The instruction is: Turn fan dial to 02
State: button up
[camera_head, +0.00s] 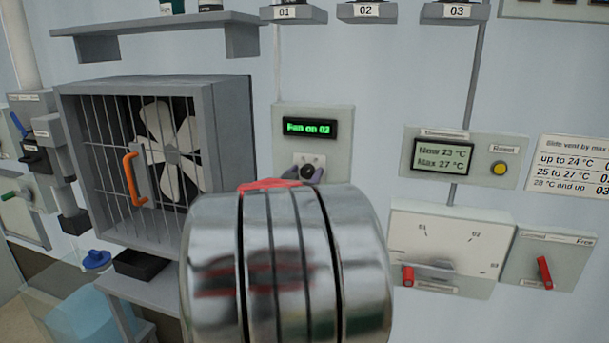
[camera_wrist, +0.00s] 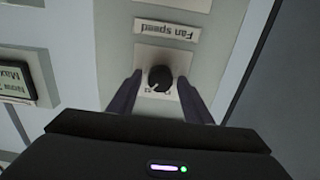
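The fan dial is a small black round knob (camera_wrist: 160,78) on a light plate, under a "Fan speed" label (camera_wrist: 167,28) that appears upside down in the wrist view. It also shows in the head view as a dark knob (camera_head: 308,172) below the green display (camera_head: 309,127), which appears to read "Fan on 02". My gripper (camera_wrist: 158,84) is open, with one dark finger on each side of the knob. A gap shows between each finger and the knob. The pointer and the markings on the plate are too small to read surely. My arm hides the area below the panel.
A caged fan (camera_head: 165,150) with an orange handle (camera_head: 134,180) stands at left. At right are a temperature display (camera_head: 443,156) reading "Now 23 °C, Max 27 °C", a yellow button (camera_head: 499,168), a vent scale panel (camera_head: 450,235) and a red lever (camera_head: 544,272).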

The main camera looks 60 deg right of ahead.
jog(key=c, duration=0.9)
jog(key=shift+n, duration=0.9)
jog(key=o, duration=1)
jog(key=shift+o, duration=0.2)
jog(key=shift+a, duration=0.1)
